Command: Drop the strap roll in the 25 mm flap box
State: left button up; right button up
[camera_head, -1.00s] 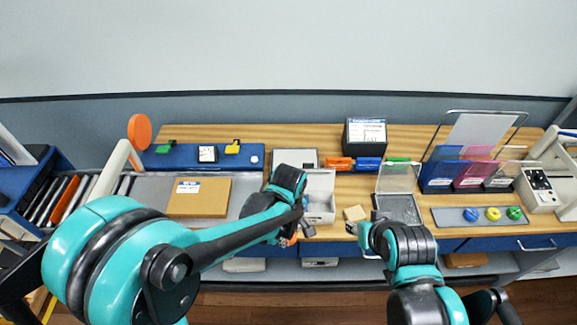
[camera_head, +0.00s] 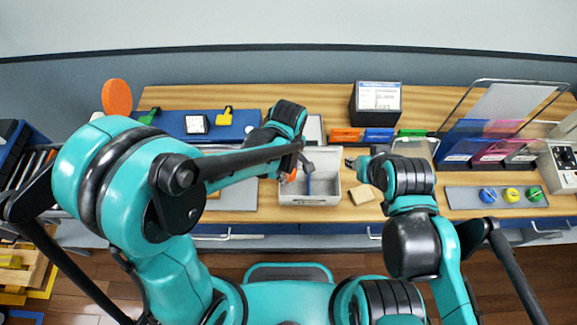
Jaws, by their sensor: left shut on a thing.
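My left gripper (camera_head: 296,167) is over the left side of an open white box (camera_head: 318,200) in the middle of the bench. It is shut on a small orange thing (camera_head: 290,176), likely the strap roll, mostly hidden by the fingers. A blue strip shows inside the box. I cannot read any size mark on it. My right gripper (camera_head: 354,162) is to the right of this box, above the bench; its fingers are too small and dark to judge.
A tan block (camera_head: 362,195) lies right of the box. A clear-lidded box (camera_head: 418,147) is partly behind my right arm. A black labelled box (camera_head: 376,103) and orange, blue and green pieces (camera_head: 346,134) stand behind. A grey tray of coloured knobs (camera_head: 462,198) lies at right.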

aim_at(289, 172)
pick_arm(q)
notch_tip(289, 172, down, 3)
jog(key=shift+f+b, duration=0.15)
jog(key=shift+b, duration=0.8)
jog(key=o, duration=1.1)
jog(key=shift+o, duration=0.2)
notch_tip(289, 172, up, 12)
jog(key=shift+r, duration=0.1)
